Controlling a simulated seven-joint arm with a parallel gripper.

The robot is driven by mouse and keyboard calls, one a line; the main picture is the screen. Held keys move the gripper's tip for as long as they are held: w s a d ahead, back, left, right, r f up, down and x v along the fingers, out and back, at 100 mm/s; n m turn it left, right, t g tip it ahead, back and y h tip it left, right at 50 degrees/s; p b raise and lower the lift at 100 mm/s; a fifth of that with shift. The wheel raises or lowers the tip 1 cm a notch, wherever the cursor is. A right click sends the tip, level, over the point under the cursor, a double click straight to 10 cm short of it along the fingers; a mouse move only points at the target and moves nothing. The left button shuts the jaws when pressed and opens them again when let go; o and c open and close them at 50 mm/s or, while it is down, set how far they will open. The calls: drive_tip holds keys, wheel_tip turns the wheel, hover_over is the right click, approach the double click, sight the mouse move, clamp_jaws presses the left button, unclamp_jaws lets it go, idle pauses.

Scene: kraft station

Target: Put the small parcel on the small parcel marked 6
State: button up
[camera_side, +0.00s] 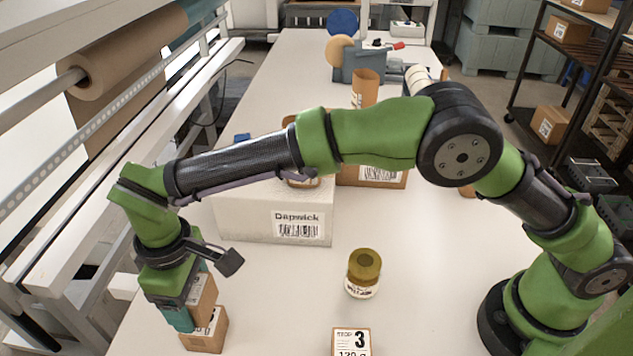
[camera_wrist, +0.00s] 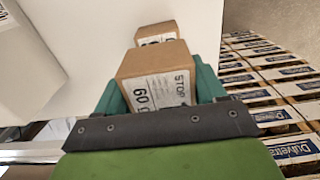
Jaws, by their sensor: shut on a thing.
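My gripper (camera_side: 180,312) is shut on a small brown parcel (camera_side: 203,295), also seen between the green fingers (camera_wrist: 155,98) in the wrist view. The held parcel (camera_wrist: 158,72) has a white label reading "STOP" and "60". Another small brown parcel (camera_side: 207,333) stands on the table directly below the held one in the side view. Its top end shows just beyond the held parcel in the wrist view (camera_wrist: 156,32). Its number is not readable, and I cannot tell whether the two parcels touch.
A parcel marked 3 (camera_side: 351,343) stands at the front edge of the picture. In the wrist view, a pallet (camera_wrist: 265,85) lies below, right of the table edge.

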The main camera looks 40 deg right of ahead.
drive_tip(key=shift+f, duration=1.75)
drive_tip(key=shift+f, duration=0.1)
drive_tip(key=o, duration=1)
